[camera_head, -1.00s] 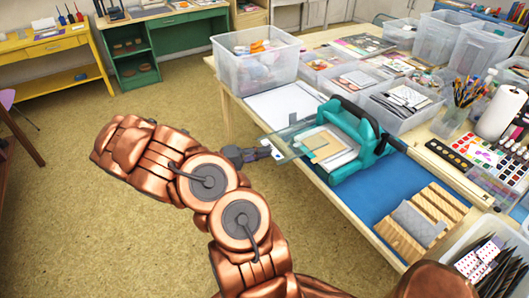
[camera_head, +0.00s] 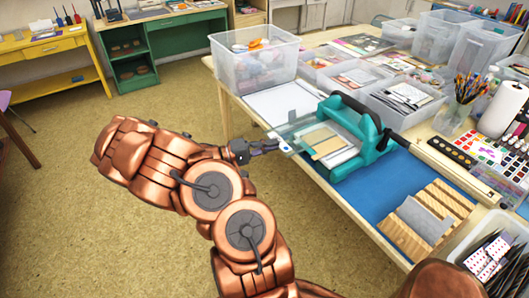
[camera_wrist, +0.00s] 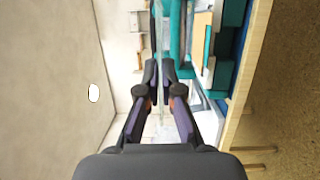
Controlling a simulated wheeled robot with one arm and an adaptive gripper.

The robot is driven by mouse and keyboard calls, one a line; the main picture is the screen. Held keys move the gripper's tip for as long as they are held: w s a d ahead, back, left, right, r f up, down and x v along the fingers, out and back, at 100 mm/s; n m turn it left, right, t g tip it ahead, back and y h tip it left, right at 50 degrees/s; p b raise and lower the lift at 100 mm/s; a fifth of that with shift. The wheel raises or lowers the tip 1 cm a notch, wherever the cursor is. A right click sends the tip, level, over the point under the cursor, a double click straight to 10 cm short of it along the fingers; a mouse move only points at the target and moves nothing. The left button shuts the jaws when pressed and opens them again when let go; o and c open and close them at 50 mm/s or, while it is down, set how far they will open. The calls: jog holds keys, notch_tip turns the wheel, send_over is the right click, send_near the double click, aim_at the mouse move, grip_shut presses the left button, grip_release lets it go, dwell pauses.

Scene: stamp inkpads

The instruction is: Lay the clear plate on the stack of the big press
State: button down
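The big press (camera_head: 372,136) is teal with a dark roller and a long handle, standing on the table. Its stack (camera_head: 328,145) shows as a tan board over pale sheets on the press bed. My gripper (camera_head: 280,145) is at the table's edge, just left of the stack. In the wrist view my gripper (camera_wrist: 161,72) has its fingers nearly together on the clear plate (camera_wrist: 162,35), which shows as a thin see-through strip between them. In the head view the plate is faint against the press and paper; whether it touches the stack cannot be told.
A clear bin (camera_head: 254,65) and a white sheet (camera_head: 284,100) are behind my gripper. Open floor (camera_head: 70,200) is left of the table.

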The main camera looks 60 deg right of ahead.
aim_at(291, 136)
jog(key=s+d+b, duration=0.1)
jog(key=d, duration=0.1)
jog(key=s+d+b, duration=0.1)
jog(key=d+b, duration=0.1)
jog(key=s+d+b, duration=0.1)
jog(key=d, duration=0.1)
jog(key=shift+s+d+f, duration=0.2)
jog(key=shift+s+f, duration=0.05)
jog(key=shift+s, duration=0.15)
jog(key=shift+w+f+b, duration=0.1)
jog(key=shift+f+b, duration=0.45)
jog(key=shift+b, duration=0.25)
jog(key=shift+f, duration=0.15)
jog(key=shift+f+b, duration=0.1)
jog(key=shift+b, duration=0.3)
jog(key=shift+f+b, duration=0.2)
jog(key=shift+b, duration=0.25)
jog(key=shift+d, duration=0.1)
jog(key=d+f+b, duration=0.1)
jog(key=s+f+b, duration=0.1)
jog(key=b, duration=0.1)
jog(key=shift+s+d+f, duration=0.15)
jog(key=shift+d+f, duration=0.05)
jog(key=shift+d, duration=0.2)
